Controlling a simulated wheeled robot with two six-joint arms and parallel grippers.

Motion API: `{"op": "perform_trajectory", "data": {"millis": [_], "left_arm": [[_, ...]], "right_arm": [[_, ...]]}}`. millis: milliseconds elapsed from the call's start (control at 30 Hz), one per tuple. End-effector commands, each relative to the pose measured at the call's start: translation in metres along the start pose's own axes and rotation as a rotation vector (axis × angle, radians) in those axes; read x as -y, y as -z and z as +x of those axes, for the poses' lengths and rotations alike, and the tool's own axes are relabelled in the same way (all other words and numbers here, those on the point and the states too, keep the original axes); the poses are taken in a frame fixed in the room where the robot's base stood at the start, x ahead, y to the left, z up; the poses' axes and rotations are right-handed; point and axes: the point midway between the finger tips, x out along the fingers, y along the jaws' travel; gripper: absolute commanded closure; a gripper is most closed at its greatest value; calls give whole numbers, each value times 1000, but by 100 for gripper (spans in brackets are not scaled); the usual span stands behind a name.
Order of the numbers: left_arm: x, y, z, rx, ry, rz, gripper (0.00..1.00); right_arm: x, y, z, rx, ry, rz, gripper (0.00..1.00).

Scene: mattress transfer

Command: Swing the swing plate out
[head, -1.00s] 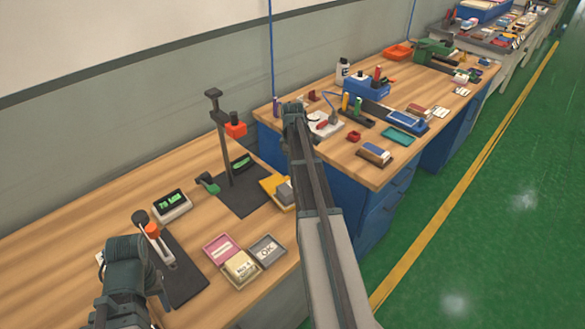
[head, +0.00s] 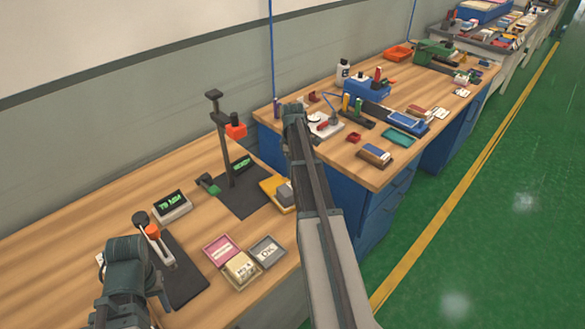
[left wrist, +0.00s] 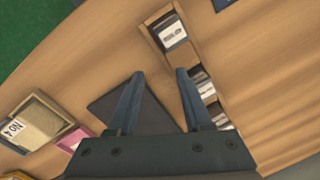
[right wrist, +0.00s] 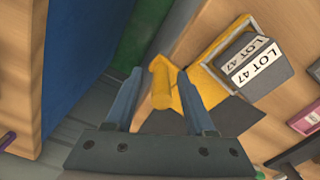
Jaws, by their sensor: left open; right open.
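A yellow part (right wrist: 160,82) with an upright stub lies just beyond my right fingertips in the right wrist view. It joins or adjoins a yellow frame around a grey box marked LOT 47 (right wrist: 252,58); I cannot tell for sure which part is the swing plate. My right gripper (right wrist: 158,76) is open and empty, its fingers on either side of the stub, contact unclear. In the head view the yellow part (head: 270,186) shows beside a dark mat, partly behind my right arm. My left gripper (left wrist: 156,76) is open and empty above a dark plate (left wrist: 140,107).
A post stand with an orange clamp (head: 235,131) rises from the dark mat (head: 243,198). A display (head: 172,207), a pink tray (head: 221,249) and a grey OK tray (head: 267,250) sit on the near bench. A blue cabinet (right wrist: 75,60) stands close left of my right gripper.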

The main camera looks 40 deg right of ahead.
Motion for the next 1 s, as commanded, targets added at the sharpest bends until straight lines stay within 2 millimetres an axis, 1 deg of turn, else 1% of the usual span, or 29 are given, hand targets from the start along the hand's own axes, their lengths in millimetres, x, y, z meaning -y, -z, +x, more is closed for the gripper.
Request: {"op": "perform_trajectory", "data": {"millis": [267,900,1000], "left_arm": [[2,-1,-24,0,0,0,50],[11,-7,-119,0,0,0,50],[12,-8,-130,0,0,1,50]], "right_arm": [[0,0,-24,0,0,0,45],[0,0,-120,0,0,0,45],[0,0,-131,0,0,0,45]]}}
